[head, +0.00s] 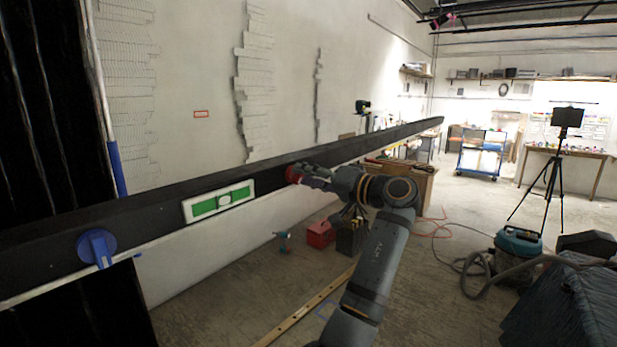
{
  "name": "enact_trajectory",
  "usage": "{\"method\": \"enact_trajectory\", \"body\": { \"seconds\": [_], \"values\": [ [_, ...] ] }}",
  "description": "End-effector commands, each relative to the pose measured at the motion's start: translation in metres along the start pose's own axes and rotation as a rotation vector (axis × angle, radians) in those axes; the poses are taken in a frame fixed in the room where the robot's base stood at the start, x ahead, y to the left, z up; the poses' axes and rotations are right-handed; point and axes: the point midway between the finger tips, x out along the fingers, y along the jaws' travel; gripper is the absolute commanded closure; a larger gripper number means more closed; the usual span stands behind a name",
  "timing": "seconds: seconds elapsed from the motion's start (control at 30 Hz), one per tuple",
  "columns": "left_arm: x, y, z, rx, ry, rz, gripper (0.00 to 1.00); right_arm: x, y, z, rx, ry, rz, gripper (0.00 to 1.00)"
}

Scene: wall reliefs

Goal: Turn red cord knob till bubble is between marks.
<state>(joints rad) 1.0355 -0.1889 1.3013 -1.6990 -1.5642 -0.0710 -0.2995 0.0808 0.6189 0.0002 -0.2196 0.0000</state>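The red knob (292,174) sits on the dark beam along the wall, right of the level. The level (190,212) is a white frame with a green vial on the beam. A pale bubble (224,199) shows near the middle of the green vial; the marks are too small to make out.
A blue knob (97,247) is on the beam's left end. A red box (320,233) and a teal drill (283,240) are on the floor below. A vacuum (518,247) with hose and a tripod (552,170) stand at the right.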

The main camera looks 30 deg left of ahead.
Motion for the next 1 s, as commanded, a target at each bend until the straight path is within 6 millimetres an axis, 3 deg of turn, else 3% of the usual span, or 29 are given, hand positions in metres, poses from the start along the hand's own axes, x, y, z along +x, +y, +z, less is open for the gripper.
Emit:
{"method": "enact_trajectory", "body": {
  "seconds": [0.43,1.0],
  "values": [
    [-0.069,0.001,-0.001,0.001,0.002,0.002,0.62,0.000,0.000,0.000,0.000,0.000,0.000,0.60],
    [-0.075,0.002,0.000,0.004,0.003,0.002,0.62,0.000,-0.001,0.000,0.000,0.000,-0.001,0.60]
  ]
}}
